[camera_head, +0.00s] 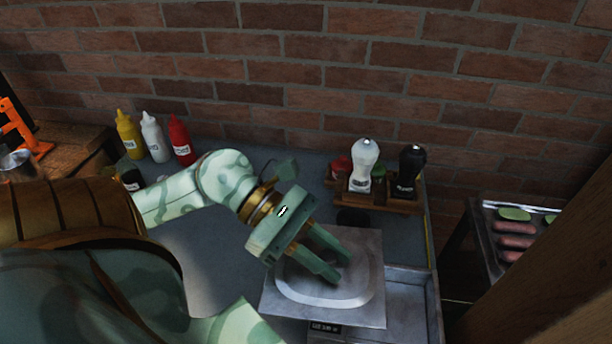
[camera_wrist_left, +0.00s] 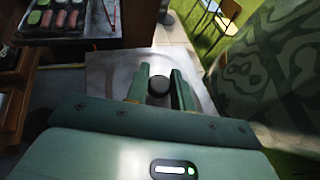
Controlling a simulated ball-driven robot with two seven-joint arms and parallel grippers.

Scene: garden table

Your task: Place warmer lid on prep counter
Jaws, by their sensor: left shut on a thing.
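The warmer lid (camera_head: 370,300) is a square grey metal plate with a raised rounded middle, at the lower centre of the head view. It also shows in the left wrist view (camera_wrist_left: 105,70). My left gripper (camera_head: 336,268) is over the lid, its two fingers reaching down to its middle. In the left wrist view, the left gripper (camera_wrist_left: 160,90) has its fingers on either side of the lid's round black knob (camera_wrist_left: 159,86). In the head view the fingers hide the knob. Whether the lid rests or is slightly raised, I cannot tell. My right gripper is not in view.
The grey counter (camera_head: 200,245) is bare left of the lid. A small display (camera_head: 325,327) is at the lid's front edge. A wooden caddy (camera_head: 375,200) with bottles stands behind. Sauce bottles (camera_head: 153,138) stand back left. A food tray (camera_head: 515,228) is at right.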

